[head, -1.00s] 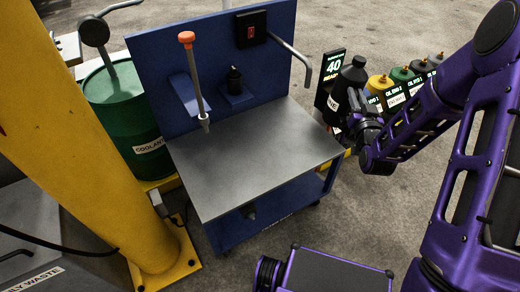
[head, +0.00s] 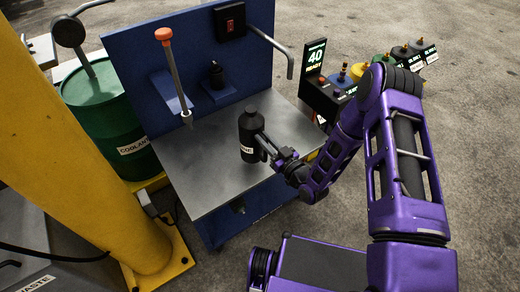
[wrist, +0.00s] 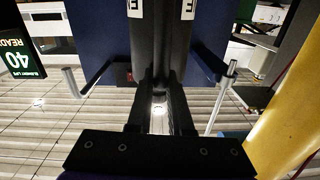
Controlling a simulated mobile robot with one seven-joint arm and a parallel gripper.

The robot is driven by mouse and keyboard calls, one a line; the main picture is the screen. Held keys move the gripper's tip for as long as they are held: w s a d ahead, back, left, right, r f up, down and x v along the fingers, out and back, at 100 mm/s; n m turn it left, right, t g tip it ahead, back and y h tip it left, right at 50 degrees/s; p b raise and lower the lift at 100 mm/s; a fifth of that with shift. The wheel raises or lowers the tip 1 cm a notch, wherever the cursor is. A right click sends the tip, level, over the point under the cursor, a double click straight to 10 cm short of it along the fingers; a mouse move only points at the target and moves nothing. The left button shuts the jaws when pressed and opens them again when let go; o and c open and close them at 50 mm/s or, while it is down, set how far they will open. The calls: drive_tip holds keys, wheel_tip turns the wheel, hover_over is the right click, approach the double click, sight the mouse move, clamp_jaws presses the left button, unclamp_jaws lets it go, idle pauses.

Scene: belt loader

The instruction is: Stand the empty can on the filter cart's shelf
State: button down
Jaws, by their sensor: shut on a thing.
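The black can (head: 251,138) has a white label and a short neck. My gripper (head: 268,147) is shut on its side, reaching from the right in the head view. The can is upright over the filter cart's grey shelf (head: 195,180), towards its right half. I cannot tell whether its base touches the shelf. In the wrist view the dark can (wrist: 160,35) fills the middle between the fingers, and the picture is upside down. The can's base is partly hidden by my gripper.
A green coolant drum (head: 105,115) and a yellow post (head: 70,150) stand left. Several coloured cans (head: 414,52) and a display (head: 315,58) are at back right.

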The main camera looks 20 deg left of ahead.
drive_tip(key=shift+f+b, duration=0.4)
drive_tip(key=shift+f, duration=2.2)
drive_tip(key=c, duration=0.8)
unclamp_jaws()
drive_tip(key=shift+c, duration=0.2)
drive_tip(key=v, duration=1.2)
drive_tip(key=shift+p, duration=0.45)
